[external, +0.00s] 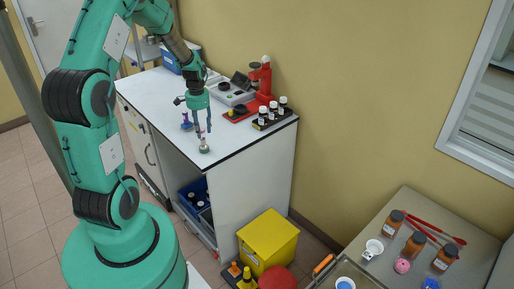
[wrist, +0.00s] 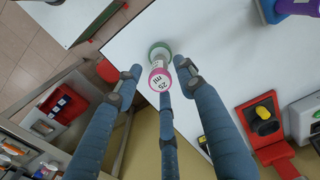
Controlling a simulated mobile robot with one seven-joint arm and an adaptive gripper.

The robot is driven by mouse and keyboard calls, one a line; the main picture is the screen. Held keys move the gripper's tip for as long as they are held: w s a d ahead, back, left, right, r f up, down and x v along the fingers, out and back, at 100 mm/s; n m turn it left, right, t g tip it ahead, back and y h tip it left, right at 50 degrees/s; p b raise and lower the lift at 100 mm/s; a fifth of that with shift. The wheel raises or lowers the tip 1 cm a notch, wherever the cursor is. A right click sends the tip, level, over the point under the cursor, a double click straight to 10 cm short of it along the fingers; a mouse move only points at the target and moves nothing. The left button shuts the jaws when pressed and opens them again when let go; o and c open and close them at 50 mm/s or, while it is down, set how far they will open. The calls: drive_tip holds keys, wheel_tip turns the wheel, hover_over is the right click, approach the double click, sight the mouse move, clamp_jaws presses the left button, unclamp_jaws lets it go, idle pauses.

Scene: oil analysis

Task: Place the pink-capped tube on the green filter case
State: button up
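The pink-capped tube (wrist: 159,76) shows in the wrist view with its cap, marked 25 ml, facing the camera. The green filter case (wrist: 159,48) lies beyond the tube's far end, and the tube appears to stand on it. In the external view the green case (external: 204,150) sits near the front corner of the white bench. My gripper (wrist: 158,75) has its three blue fingers spread around the tube, with a visible gap at the left finger. In the external view my gripper (external: 203,130) points down just above the case. Whether the middle finger touches the tube is unclear.
A blue stand with a purple item (external: 187,122) stands behind and left of my gripper. A rack of dark bottles (external: 271,115) and a red device (external: 264,88) stand to the right. The bench's front edge is close to the case. A yellow bin (external: 268,240) stands below.

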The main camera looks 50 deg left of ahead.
drive_tip(key=shift+r, duration=2.85)
drive_tip(key=shift+w+d+r, duration=0.1)
drive_tip(key=shift+d+r, duration=0.1)
drive_tip(key=shift+r, duration=0.05)
drive_tip(key=s+d+r+t, duration=0.2)
drive_tip(key=s+d+r, duration=0.1)
drive_tip(key=d+r, duration=1.55)
drive_tip(key=s+d+r+t, duration=0.1)
drive_tip(key=s+d+r, duration=0.4)
drive_tip(key=s+d, duration=0.3)
drive_tip(key=s+d+r+m+t, duration=0.1)
drive_tip(key=s+d+r, duration=0.3)
drive_tip(key=s+d, duration=0.4)
drive_tip(key=shift+s+r+t, duration=0.4)
drive_tip(key=shift+s+t, duration=0.3)
drive_tip(key=shift+t, duration=0.1)
